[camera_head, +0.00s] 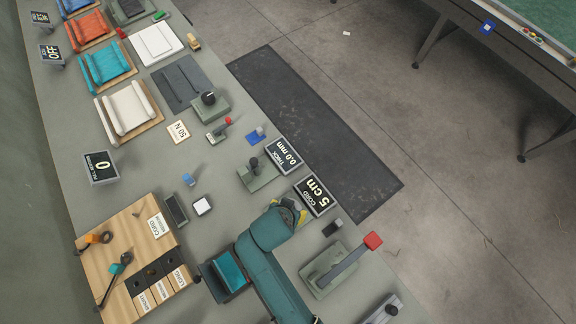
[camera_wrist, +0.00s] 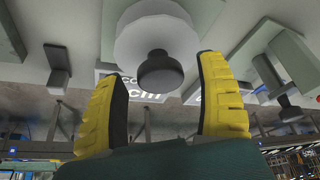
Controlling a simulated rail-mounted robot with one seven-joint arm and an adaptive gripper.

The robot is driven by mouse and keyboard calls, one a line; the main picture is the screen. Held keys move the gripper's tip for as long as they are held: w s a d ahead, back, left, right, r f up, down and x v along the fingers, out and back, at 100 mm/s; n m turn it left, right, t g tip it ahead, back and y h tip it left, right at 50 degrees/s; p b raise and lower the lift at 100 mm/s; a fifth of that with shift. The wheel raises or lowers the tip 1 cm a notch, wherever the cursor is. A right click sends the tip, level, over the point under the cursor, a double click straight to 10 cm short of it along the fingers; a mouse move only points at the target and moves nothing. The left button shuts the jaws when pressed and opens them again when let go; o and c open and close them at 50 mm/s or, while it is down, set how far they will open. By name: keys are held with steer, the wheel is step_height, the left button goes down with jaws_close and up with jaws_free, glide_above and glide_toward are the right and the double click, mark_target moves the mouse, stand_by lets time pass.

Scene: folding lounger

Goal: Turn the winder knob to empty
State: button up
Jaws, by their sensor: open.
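In the wrist view the winder knob (camera_wrist: 160,72) is dark and round, sticking out from a white round disc (camera_wrist: 155,35) on a grey body. My gripper (camera_wrist: 157,80) is open, its two yellow fingers on either side of the knob with a gap on both sides. Whether it touches the knob I cannot tell. In the head view my gripper (camera_head: 289,212) is beside the "CORD 5 cm" display (camera_head: 313,195); my arm and gripper hide the winder there. The knob's setting and any empty mark cannot be read.
A "0.0 mm" thickness display (camera_head: 285,155) and a green-based device with a dark knob (camera_head: 258,173) stand close by. A red-ended lever (camera_head: 345,262) is on the lower right. A teal piece on a dark tray (camera_head: 228,272) lies beside my arm. A wooden board (camera_head: 130,228) is at left.

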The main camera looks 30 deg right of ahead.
steer(key=shift+c, duration=0.3)
steer(key=c, duration=1.1)
steer(key=shift+c, duration=0.2)
steer(key=shift+s+n+p, duration=0.1)
steer(key=shift+n+p, duration=0.4)
steer(key=shift+p, duration=0.1)
